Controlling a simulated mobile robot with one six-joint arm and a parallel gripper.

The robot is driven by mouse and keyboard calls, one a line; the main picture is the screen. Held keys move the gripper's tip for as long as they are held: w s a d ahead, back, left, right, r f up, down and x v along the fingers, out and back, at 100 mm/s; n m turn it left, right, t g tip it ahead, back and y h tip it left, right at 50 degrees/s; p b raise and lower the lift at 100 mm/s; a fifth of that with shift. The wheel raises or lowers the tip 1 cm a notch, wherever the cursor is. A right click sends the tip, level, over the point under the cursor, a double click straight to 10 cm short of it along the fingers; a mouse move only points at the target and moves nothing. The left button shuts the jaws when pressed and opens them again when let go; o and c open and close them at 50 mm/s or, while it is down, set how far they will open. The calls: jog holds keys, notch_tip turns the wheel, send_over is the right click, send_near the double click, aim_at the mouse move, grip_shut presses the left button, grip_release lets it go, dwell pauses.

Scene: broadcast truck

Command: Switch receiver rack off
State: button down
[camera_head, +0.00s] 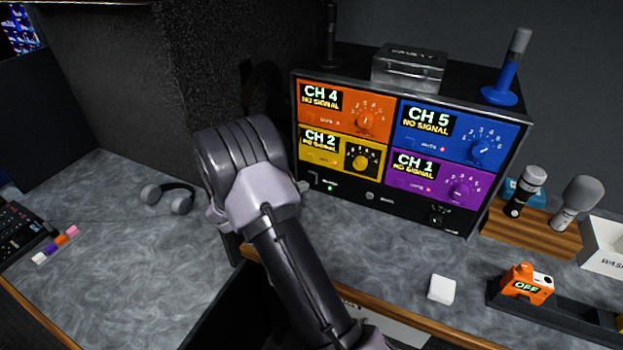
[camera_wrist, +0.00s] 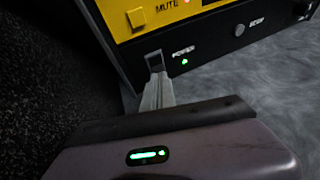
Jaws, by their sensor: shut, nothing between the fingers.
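The receiver rack (camera_head: 370,196) stands on the desk with orange, blue, yellow and purple channel units, each reading NO SIGNAL. Its power switch (camera_wrist: 155,61) is a small dark rocker at the lower left of the front panel, beside the POWER label. The green power light (camera_wrist: 185,62) is lit; it also shows in the head view (camera_head: 330,188). My gripper (camera_wrist: 157,80) is shut and empty, its fingertips just below the switch; I cannot tell whether they touch it. In the head view my arm hides most of the gripper.
A SCAN button (camera_wrist: 239,30) lies right of the power light. Microphones in a wooden stand (camera_head: 530,228) are right of the rack. A white block (camera_head: 441,289) and an orange device reading OFF (camera_head: 527,284) are in front. Headphones (camera_head: 168,197) lie left. A dark wall is beside the rack's left.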

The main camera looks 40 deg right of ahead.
jog(key=shift+b+x, duration=0.4)
jog(key=shift+x, duration=0.7)
dwell(0.3)
jog(key=shift+a, duration=0.1)
jog(key=shift+p+v, duration=1.45)
jog(key=shift+v, duration=2)
jog(key=s+a+r+m+g+y, duration=0.1)
jog(key=s+a+r+m+y, duration=0.25)
jog(key=s+r+m, duration=0.2)
jog(key=s+a+r+m+g+y, duration=0.1)
jog(key=s+a+r+m+y, duration=0.1)
jog(key=s+a+r+m, duration=0.35)
jog(key=s+a+r+m+t+y, duration=0.3)
jog(key=s+a+r+m+y, duration=0.1)
jog(key=a, duration=0.6)
jog(key=s+a+r+m+t+y, duration=0.3)
jog(key=s+a+m+y, duration=0.3)
jog(key=s+a+m, duration=0.2)
jog(key=s+a+r, duration=0.1)
jog(key=s+a, duration=0.1)
jog(key=shift+s+a+r+t, duration=0.3)
jog(key=shift+a+r, duration=0.05)
